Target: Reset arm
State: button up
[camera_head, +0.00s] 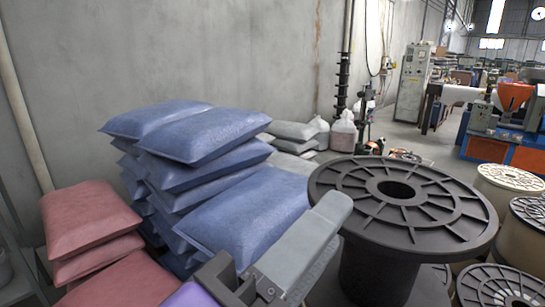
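A light grey part of my own arm (305,245) reaches up from the bottom edge, right of centre, with a dark bracket and a purple part at its lower left. I see no gripper fingers in this view, so whether my gripper is open or shut is not shown. Nothing held by the arm shows. The grey part overlaps the blue sacks and the left side of a large black spool in the picture; I cannot tell whether it touches them.
Blue sacks (245,213) are stacked left of centre, with red sacks (85,218) at the left. The large black spool (400,207) stands upright at the right, with pale spools (510,180) beyond it. A grey wall (225,50) is behind. Open floor lies farther back.

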jog(key=w+a+f+n+t+y, duration=0.3)
jog(key=w+a+n+t+y, duration=0.35)
jog(key=a+y, duration=0.35)
notch_tip(320, 180, down, 15)
jog(key=s+d+g+y, duration=0.1)
jog(key=s+g+y, duration=0.15)
jog(key=y, duration=0.85)
jog(key=s+d+f+m+g+h, duration=0.2)
jog(key=s+d+f+m+h, duration=0.2)
jog(key=s+d+f+m, duration=0.3)
jog(key=s+d+f+m+g+h, duration=0.2)
jog(key=s+d+f+m, duration=0.5)
jog(key=s+d, duration=1)
notch_tip(320, 180, down, 4)
jog(key=shift+s+r+h, duration=0.1)
jog(key=shift+s+h, duration=0.45)
jog(key=shift+h, duration=0.35)
jog(key=shift+d, duration=0.1)
